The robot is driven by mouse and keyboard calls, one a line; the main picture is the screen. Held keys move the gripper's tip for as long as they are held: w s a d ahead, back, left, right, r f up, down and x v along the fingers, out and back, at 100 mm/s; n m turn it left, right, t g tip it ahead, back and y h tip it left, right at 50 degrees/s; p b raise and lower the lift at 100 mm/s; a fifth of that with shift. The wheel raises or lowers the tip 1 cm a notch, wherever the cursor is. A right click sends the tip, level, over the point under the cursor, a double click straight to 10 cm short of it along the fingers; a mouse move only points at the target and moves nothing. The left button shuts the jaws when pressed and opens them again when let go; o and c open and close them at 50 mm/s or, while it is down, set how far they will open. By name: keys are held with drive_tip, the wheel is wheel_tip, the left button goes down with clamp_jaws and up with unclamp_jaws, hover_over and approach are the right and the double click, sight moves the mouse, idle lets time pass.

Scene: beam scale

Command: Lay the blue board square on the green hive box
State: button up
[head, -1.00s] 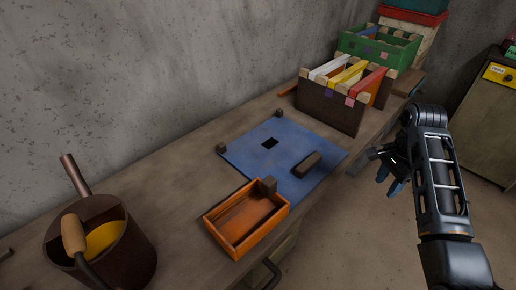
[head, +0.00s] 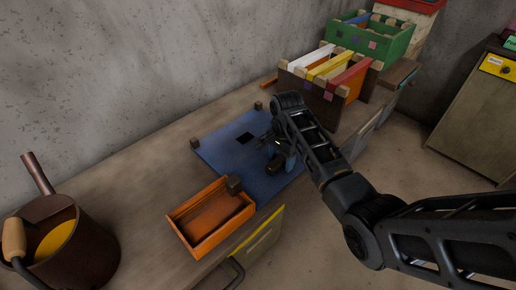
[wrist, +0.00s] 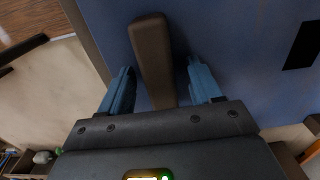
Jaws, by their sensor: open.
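The blue board (head: 225,147) lies flat on the workbench, with a dark square hole and a dark bar handle. In the wrist view the handle (wrist: 151,55) stands between the two blue fingers of my open gripper (wrist: 160,85), with a gap on each side. In the head view my gripper (head: 280,158) is low over the board's right part, and my arm hides some of the board. The green hive box (head: 385,45) stands at the far end of the bench, open at the top, with a few frames visible inside.
A dark box with white, yellow and red frames (head: 318,92) stands between the board and the green box. An orange tray (head: 210,216) sits close to the board's front edge. A brown smoker can (head: 75,245) is at the left. A wall runs behind the bench.

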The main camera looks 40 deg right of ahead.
drive_tip(key=shift+f, duration=0.1)
drive_tip(key=shift+d, duration=0.1)
clamp_jaws()
idle(0.5)
